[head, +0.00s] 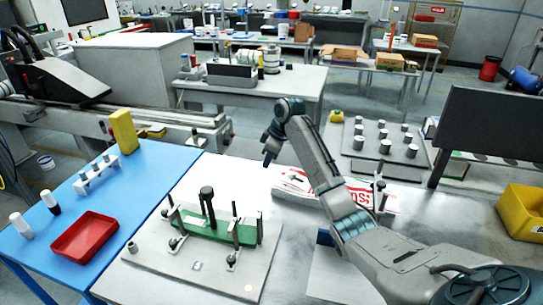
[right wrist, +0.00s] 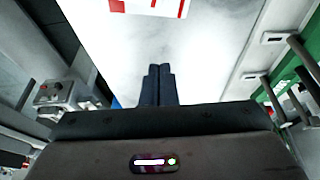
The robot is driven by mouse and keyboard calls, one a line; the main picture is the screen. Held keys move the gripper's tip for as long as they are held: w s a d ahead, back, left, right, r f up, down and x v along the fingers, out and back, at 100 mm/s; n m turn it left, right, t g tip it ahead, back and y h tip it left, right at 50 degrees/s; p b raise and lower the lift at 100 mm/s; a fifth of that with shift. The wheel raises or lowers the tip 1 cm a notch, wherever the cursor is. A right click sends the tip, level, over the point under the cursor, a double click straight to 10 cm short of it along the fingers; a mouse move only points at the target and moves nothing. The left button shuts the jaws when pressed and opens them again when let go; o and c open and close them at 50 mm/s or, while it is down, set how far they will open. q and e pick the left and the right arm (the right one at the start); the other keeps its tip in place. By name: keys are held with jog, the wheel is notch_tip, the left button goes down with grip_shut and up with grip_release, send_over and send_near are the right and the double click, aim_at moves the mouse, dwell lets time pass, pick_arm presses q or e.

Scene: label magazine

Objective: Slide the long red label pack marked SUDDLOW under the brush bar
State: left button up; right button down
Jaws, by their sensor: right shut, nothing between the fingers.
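A long white pack with red print (head: 292,181) lies flat on the grey bench, partly hidden behind my right arm. Its lettering is too cut off to read as SUDDLOW. In the right wrist view a red-and-white printed edge (right wrist: 150,6) shows at the top, ahead of the fingertips. My right gripper (head: 268,160) is at the pack's left end in the head view, pointing down; whether it touches cannot be told. Its fingers (right wrist: 159,70) are shut together and empty. I cannot clearly pick out the brush bar. My left gripper is not in view.
A base plate (head: 155,258) holds a green block (head: 190,224) between upright posts and a black handle. A blue table (head: 45,262) with a red tray (head: 85,236) stands left. A plate with several metal cylinders (head: 385,146) and a yellow bin (head: 524,212) are right.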

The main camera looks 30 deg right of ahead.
jog(key=p+x, duration=0.1)
jog(key=x, duration=0.5)
jog(key=shift+r, duration=0.1)
jog(key=shift+s+d+f+p, duration=0.3)
jog(key=shift+s+d+p, duration=0.7)
jog(key=shift+p, duration=0.15)
jog(key=shift+s+d, duration=0.25)
jog(key=shift+s, duration=0.25)
jog(key=shift+w+f, duration=0.1)
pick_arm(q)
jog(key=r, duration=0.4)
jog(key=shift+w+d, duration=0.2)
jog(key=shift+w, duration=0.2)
